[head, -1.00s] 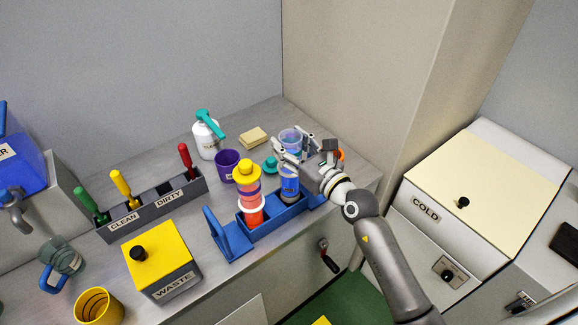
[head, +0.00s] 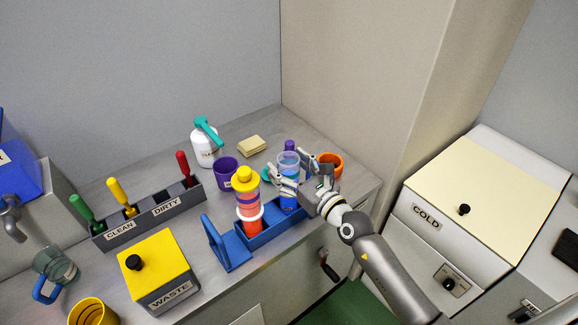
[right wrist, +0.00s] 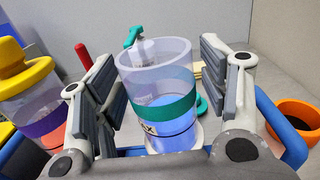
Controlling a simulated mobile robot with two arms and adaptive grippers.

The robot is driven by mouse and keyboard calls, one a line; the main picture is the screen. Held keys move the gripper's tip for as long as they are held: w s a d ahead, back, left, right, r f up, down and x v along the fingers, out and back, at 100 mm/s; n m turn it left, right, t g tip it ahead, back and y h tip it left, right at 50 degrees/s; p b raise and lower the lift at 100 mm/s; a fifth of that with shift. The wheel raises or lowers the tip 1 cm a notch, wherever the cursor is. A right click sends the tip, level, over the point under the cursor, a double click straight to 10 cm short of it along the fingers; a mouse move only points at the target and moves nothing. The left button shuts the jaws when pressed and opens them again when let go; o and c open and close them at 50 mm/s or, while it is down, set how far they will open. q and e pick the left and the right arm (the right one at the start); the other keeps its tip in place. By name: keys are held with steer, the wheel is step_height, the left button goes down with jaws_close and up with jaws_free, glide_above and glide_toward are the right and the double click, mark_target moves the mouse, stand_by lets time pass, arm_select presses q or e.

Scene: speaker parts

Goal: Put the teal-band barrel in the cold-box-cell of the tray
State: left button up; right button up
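The teal-band barrel (right wrist: 163,108) is a clear open-topped cylinder with a teal band and blue contents. It stands upright in the right part of the blue tray (head: 278,231), and also shows in the head view (head: 288,165). My right gripper (right wrist: 158,88) has its fingers on either side of the barrel, with narrow gaps showing in the right wrist view; it looks open. The barrel's base and the cell around it are partly hidden. A pale label at its base is only partly readable. My left gripper is out of view.
A red barrel with a yellow lid (head: 246,177) stands in the tray left of the teal-band one. A purple cup (head: 225,172), an orange cup (head: 330,160) and a teal piece (head: 267,175) are close by. The COLD box (head: 470,200) is at the right, lid closed.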

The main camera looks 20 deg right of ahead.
steer(key=shift+r, duration=0.1)
steer(key=b+v, duration=0.3)
steer(key=v, duration=0.9)
